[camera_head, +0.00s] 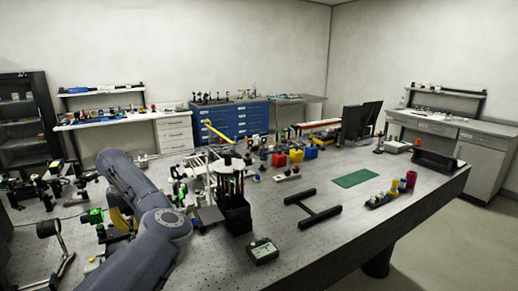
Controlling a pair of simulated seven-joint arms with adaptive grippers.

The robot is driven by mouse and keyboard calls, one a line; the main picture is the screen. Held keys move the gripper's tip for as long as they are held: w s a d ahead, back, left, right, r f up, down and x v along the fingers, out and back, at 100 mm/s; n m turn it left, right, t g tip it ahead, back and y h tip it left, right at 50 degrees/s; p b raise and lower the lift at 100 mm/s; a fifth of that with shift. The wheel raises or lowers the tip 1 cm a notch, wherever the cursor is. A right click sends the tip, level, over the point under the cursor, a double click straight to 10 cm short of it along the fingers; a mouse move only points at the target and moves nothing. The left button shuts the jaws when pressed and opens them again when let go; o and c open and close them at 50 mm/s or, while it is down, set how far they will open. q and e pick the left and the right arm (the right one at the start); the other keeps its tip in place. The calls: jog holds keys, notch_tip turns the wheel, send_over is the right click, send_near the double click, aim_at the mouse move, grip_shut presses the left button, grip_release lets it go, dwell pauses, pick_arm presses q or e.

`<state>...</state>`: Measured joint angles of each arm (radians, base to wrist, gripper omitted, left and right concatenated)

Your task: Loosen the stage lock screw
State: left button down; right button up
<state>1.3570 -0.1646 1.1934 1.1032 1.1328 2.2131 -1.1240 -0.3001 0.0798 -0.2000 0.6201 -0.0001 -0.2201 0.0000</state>
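My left arm (146,200) reaches over the left part of the bench, with a bent grey link and a round joint. The fingers of its gripper cannot be made out, so whether they are open or shut does not show. My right gripper is not in view. A stage lock screw cannot be picked out at this size. Small optical mounts stand around my arm, among them a green one (95,216) left of it. A black holder (236,216) with upright tools stands right of the arm.
The perforated bench top (330,235) is clear at the front right. A small meter (263,251) lies near the front. Dense optics crowd the left.

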pick_arm(q)
jog(key=shift+w+d, duration=0.1)
jog(key=shift+w, duration=0.1)
jog(key=r, duration=0.6)
jog(key=shift+w+a, duration=0.15)
jog(key=shift+a, duration=0.05)
jog(key=shift+r, duration=0.1)
dwell(0.3)
jog(key=shift+w+f, duration=0.2)
jog(key=shift+f, duration=2.95)
jog(key=shift+s+d+f, duration=0.1)
jog(key=shift+s+d, duration=0.05)
jog(key=shift+s, duration=0.4)
